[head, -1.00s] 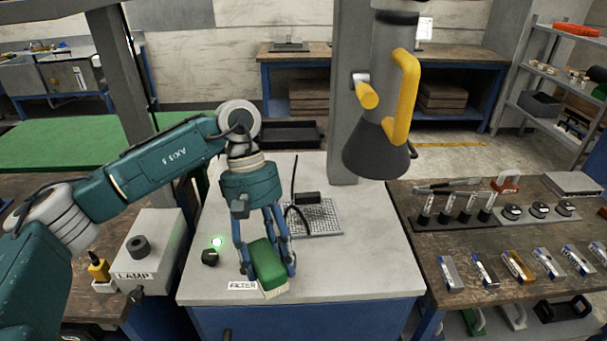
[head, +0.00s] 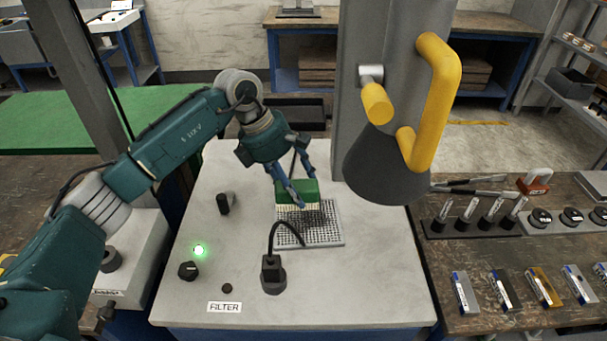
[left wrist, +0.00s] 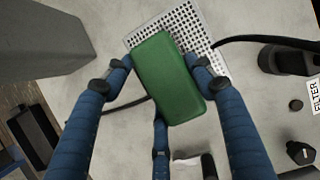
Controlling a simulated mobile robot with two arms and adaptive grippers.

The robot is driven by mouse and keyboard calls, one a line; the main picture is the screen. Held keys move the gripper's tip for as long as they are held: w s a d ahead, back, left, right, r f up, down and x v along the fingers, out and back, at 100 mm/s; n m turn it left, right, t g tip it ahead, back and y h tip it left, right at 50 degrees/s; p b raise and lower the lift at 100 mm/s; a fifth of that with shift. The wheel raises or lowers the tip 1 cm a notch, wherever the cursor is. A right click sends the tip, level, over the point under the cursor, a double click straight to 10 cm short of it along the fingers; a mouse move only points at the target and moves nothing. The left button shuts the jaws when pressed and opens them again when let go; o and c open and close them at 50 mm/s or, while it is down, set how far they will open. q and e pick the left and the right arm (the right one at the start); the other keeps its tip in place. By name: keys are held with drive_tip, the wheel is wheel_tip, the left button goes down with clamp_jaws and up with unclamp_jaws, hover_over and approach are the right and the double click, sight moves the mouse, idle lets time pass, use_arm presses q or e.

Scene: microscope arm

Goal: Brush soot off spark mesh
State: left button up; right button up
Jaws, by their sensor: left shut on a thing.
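A green brush (head: 296,191) with pale bristles is in my left gripper (head: 298,184), at the far edge of the spark mesh. The fingers are shut on its green block, which also shows in the left wrist view (left wrist: 168,78). The spark mesh (head: 325,238) is a pale perforated grid lying on the grey bench top, with a dark sooty patch near the bristles. Part of the mesh (left wrist: 222,57) shows beyond the brush in the left wrist view. I cannot tell whether the bristles touch the mesh. My right gripper is not in view.
A black bent cable or arm (head: 272,275) arches from its base to the mesh. A grey cone with yellow handles (head: 387,165) hangs at right. A lit green lamp (head: 199,250), dark knob (head: 187,271) and FILTER label (head: 224,307) are at the left front.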

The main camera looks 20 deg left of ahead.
use_arm(q)
drive_tip(key=shift+f, duration=0.35)
drive_tip(key=shift+s+f+b, duration=0.45)
drive_tip(key=shift+s+f, duration=0.05)
drive_tip(key=shift+f, duration=0.25)
drive_tip(key=shift+w+f+b, duration=0.15)
drive_tip(key=shift+f+b, duration=0.2)
drive_tip(key=shift+f, duration=0.9)
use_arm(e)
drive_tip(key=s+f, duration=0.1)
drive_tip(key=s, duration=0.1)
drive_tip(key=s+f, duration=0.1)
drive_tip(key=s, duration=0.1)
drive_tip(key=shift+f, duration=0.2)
use_arm(q)
drive_tip(key=shift+f+b, duration=0.15)
drive_tip(key=shift+b, duration=0.15)
drive_tip(key=shift+f, duration=0.2)
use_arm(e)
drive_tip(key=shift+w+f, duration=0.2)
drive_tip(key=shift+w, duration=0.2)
